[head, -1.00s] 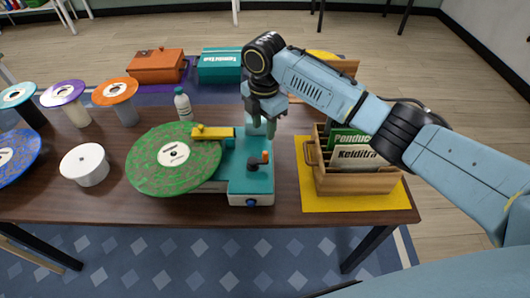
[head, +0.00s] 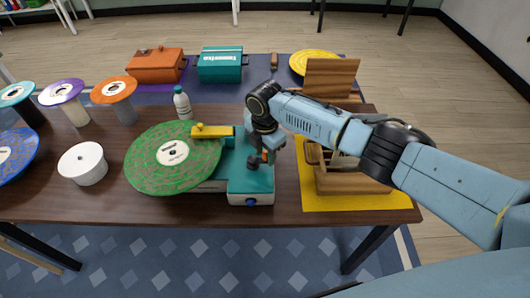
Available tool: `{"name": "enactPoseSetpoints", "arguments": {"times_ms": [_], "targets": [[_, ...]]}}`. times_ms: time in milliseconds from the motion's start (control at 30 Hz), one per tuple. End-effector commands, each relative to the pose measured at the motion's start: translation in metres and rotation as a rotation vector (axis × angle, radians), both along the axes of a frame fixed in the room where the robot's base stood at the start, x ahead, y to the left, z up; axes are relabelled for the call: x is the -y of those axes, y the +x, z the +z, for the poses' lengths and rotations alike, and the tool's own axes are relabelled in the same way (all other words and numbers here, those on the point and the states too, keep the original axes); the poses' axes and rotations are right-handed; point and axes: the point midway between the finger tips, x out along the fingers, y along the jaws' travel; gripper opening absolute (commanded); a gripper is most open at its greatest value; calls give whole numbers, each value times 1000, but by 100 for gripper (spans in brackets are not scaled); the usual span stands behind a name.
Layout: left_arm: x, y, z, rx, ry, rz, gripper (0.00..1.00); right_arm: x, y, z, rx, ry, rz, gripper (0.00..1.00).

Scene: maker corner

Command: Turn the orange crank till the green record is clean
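The green record (head: 150,165) lies flat on the teal cleaning machine (head: 250,182), with a white label at its centre and brownish flecks over its surface. A yellow arm (head: 212,132) reaches over the record's back edge. The orange crank (head: 265,156) stands on the machine's top right, and its handle is partly hidden by my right gripper (head: 266,150). My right gripper points down at the handle from above. Its fingers are small and dark here, so I cannot tell whether they are closed on it. My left gripper is out of view.
A wooden crate (head: 350,186) stands on a yellow mat (head: 315,202) to the right, partly behind my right arm. A bottle (head: 182,105) stands behind the record. A white cylinder (head: 83,163) and several records on stands are at left.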

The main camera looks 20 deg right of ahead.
Motion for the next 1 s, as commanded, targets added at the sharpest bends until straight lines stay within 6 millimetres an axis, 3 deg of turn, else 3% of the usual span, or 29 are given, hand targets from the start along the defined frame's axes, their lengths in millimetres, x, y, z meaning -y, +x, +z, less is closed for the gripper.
{"name": "enactPoseSetpoints", "arguments": {"times_ms": [267,567,1000], "targets": [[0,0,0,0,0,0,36,0,0,-1,0,0,0,39],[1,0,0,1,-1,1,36,0,0,-1,0,0,-1,0],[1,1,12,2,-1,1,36,-1,-3,1,-2,0,-80,0]]}}
